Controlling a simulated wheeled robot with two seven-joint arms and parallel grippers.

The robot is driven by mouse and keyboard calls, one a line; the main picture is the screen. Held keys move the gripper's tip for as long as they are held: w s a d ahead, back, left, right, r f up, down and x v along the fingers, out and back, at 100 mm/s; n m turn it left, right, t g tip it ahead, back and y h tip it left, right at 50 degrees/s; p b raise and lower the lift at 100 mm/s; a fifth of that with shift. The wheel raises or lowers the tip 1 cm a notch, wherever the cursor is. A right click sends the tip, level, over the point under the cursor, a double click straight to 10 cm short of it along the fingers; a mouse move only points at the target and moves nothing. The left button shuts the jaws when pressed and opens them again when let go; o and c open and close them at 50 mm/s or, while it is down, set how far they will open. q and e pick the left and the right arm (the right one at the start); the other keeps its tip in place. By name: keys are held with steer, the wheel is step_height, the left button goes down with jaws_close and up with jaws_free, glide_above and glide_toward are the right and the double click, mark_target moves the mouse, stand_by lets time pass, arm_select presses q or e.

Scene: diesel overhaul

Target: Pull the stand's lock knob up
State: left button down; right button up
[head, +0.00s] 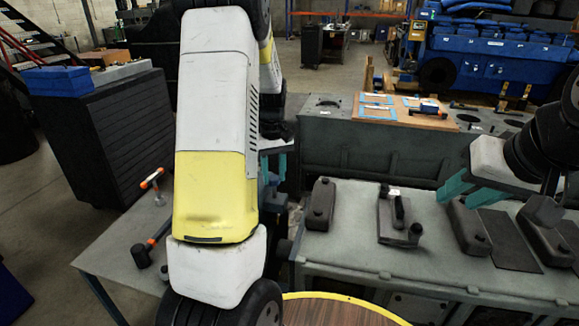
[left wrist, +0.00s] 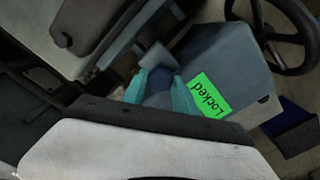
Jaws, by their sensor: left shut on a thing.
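The stand's blue-grey housing (left wrist: 232,58) fills the upper right of the left wrist view. A green label (left wrist: 208,95) on it reads "Locked". My left gripper (left wrist: 163,96) is at the housing's near side, its teal fingers shut on a blue-grey lock knob (left wrist: 160,78). The fingers hide part of the knob, so its height is hard to tell. In the head view my left arm covers the stand and most of this gripper; only bits of teal show. My right gripper (head: 470,194) is open and empty above the grey bench at the right.
A dark handwheel (left wrist: 285,35) stands beside the housing. The grey bench (head: 345,240) carries several dark metal parts. A side table (head: 110,245) at the left holds an orange-handled tool (head: 153,178) and a hammer (head: 150,247). A round wooden top (head: 330,310) is at the bottom.

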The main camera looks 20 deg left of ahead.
mark_target(274, 177)
arm_select(q)
steer(key=shift+r, duration=2)
steer(key=c, duration=1)
jaws_free()
steer(key=shift+o, duration=0.2)
step_height(274, 177, up, 8)
